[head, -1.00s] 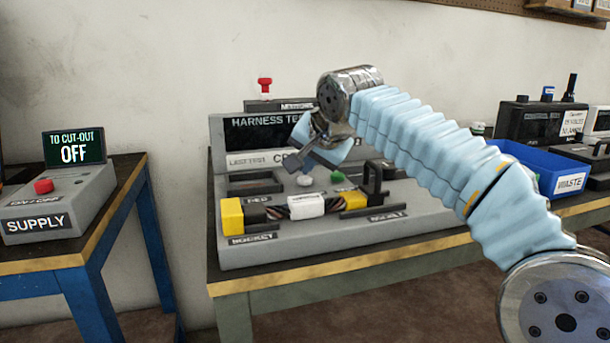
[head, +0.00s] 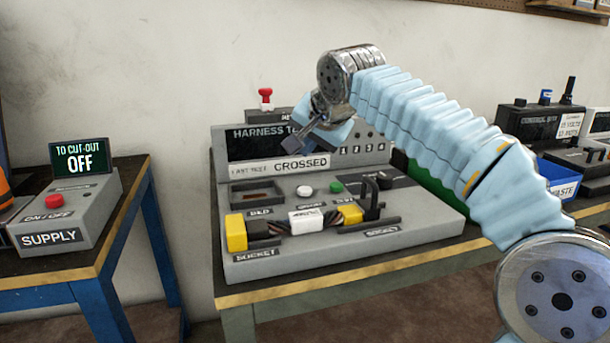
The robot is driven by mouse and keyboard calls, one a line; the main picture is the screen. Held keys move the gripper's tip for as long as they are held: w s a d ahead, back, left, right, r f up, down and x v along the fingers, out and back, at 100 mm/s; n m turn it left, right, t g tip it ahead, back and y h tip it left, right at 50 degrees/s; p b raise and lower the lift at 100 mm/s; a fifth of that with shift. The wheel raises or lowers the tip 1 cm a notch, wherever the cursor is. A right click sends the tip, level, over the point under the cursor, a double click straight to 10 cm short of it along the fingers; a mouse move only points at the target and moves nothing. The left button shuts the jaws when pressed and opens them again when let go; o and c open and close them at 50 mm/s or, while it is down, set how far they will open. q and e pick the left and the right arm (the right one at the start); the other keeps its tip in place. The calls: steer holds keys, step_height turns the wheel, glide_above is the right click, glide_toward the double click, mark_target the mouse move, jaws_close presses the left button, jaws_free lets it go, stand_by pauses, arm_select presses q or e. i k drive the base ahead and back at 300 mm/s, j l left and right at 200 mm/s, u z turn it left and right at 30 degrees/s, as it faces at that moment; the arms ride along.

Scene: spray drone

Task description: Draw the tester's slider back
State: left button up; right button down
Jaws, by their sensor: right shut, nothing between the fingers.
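The grey harness tester (head: 340,252) stands on the bench, its panel reading "LAST TEST CROSSED". A harness with a white middle block (head: 306,221) and two yellow ends lies across its front. The left yellow end (head: 236,232) is at the left socket. The right yellow end (head: 350,214) is beside the black upright slider handle (head: 371,200) on its rail; whether they touch is unclear. My right gripper (head: 284,154) is shut and empty, in front of the tester's display and above the harness, apart from the slider handle. My left gripper is out of view.
A supply box (head: 70,215) with a display reading "TO CUT-OUT OFF" stands on the blue-legged table at left. A blue waste bin (head: 556,178) and a dark unit stand at right. A green thing shows behind my right arm. A gap separates the two tables.

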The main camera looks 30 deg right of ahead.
mark_target(370, 208)
steer(key=k+j, duration=0.1)
steer(key=k, duration=0.4)
steer(key=k+j, duration=0.1)
steer(key=k, duration=0.4)
